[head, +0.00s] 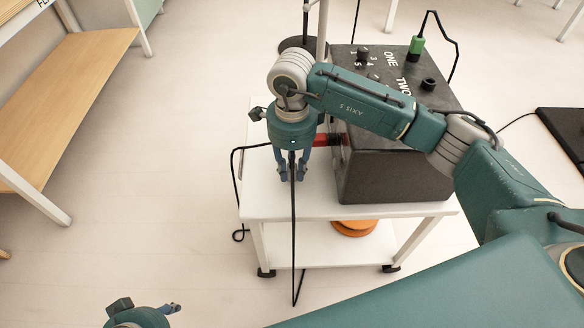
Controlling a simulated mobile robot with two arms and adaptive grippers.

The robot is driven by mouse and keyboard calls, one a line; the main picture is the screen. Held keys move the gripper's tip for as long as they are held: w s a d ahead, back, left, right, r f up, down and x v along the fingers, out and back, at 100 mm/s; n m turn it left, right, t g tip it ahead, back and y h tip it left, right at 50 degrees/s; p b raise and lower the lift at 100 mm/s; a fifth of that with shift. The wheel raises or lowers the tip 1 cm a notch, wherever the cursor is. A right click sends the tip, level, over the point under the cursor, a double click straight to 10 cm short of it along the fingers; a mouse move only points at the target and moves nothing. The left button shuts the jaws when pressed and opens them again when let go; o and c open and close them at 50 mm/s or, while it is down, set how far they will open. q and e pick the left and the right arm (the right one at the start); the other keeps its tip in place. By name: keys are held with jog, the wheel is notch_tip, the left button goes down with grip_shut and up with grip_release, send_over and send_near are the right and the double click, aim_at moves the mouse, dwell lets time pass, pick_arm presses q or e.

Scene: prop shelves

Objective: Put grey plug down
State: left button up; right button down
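My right gripper (292,174) points down over the left part of the white cart's top (264,196). Its fingers close around a dark, narrow piece with a black cable (294,225) running from it. This is where the grey plug is held, but its body is mostly hidden by the fingers and its grey colour cannot be made out. The cable hangs over the cart's front edge, down towards the floor. My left gripper (171,308) is at the bottom edge, low and far from the cart. Only part of it shows, so its opening is unclear.
A black box (392,178) marked ONE and TWO, with several knobs and a green plug (416,46), fills the cart's right side. A red piece (330,139) is at its left. An orange round thing (354,228) lies below. A wooden shelf (62,95) stands left.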

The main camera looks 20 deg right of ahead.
aim_at(292, 164)
pick_arm(q)
jog(key=shift+f, duration=0.1)
pick_arm(e)
jog(key=shift+f, duration=0.2)
jog(key=c, duration=1.5)
grip_release()
jog(key=shift+o, duration=0.2)
jog(key=shift+r, duration=0.15)
jog(key=shift+r, duration=0.3)
notch_tip(292, 164, up, 5)
jog(key=shift+f+p, duration=0.1)
jog(key=shift+p, duration=0.4)
pick_arm(q)
jog(key=p+x, duration=0.1)
jog(key=x, duration=0.2)
jog(key=shift+w+d+f, duration=0.1)
jog(key=shift+f, duration=0.2)
pick_arm(e)
notch_tip(292, 164, up, 7)
jog(key=shift+f, duration=0.15)
